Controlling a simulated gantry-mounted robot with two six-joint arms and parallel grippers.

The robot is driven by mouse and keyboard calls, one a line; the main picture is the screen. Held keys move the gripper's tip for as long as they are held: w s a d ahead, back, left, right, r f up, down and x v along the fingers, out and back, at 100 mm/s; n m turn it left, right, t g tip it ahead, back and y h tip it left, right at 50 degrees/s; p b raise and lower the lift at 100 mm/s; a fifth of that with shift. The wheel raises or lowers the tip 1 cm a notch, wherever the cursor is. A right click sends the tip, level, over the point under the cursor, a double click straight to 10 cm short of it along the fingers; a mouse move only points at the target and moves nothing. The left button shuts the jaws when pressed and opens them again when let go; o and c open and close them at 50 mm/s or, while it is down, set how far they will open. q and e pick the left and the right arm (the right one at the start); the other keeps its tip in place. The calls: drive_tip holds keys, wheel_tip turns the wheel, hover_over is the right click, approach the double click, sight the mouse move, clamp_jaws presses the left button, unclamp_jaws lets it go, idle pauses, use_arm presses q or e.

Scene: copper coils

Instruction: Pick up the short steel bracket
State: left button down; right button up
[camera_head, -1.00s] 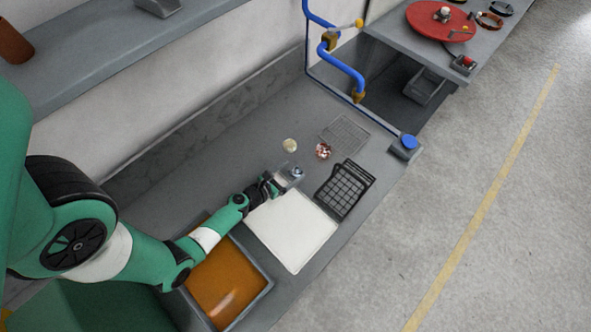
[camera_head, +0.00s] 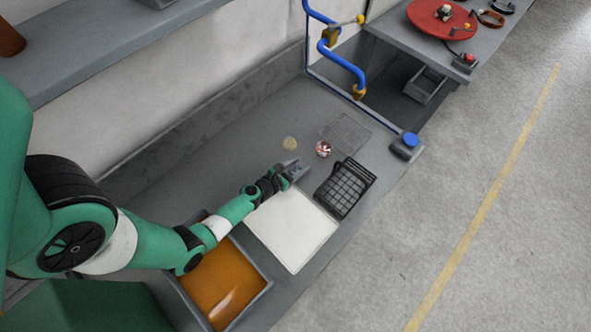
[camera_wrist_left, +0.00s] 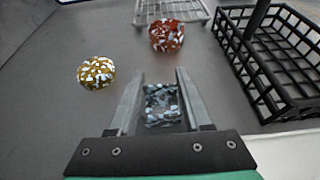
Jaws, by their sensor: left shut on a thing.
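A small blue-grey, white-speckled metallic piece (camera_wrist_left: 162,104) sits between the two fingers of my left gripper in the left wrist view. It is the only steel-coloured small piece there, but I cannot make out a bracket shape. My left gripper (camera_wrist_left: 160,98) is shut on it, though a gap shows beside the left finger. In the head view the left gripper (camera_head: 294,168) is low over the counter just beyond the white board, and the piece is hard to make out. My right gripper is not in view.
A gold-speckled lump (camera_head: 290,143) and a red-and-white one (camera_head: 323,149) lie beyond the gripper. A wire rack (camera_head: 345,133) lies behind them. A black basket (camera_head: 343,190) stands close on the right. The white board (camera_head: 291,230) and an orange-filled tray (camera_head: 263,283) are nearer.

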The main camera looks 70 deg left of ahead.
use_arm(q)
drive_tip(key=shift+r, duration=0.1)
drive_tip(key=shift+r+p, duration=0.55)
drive_tip(key=shift+p, duration=0.05)
wheel_tip(320, 180, up, 3)
drive_tip(key=p, duration=0.2)
drive_tip(key=shift+p, duration=0.4)
drive_tip(key=s+d+r+p, duration=0.6)
drive_tip(key=s+d+r, duration=0.2)
drive_tip(key=d, duration=0.3)
drive_tip(key=shift+s+r+p, duration=0.3)
drive_tip(key=shift+s+r, duration=0.1)
drive_tip(key=shift+s, duration=0.05)
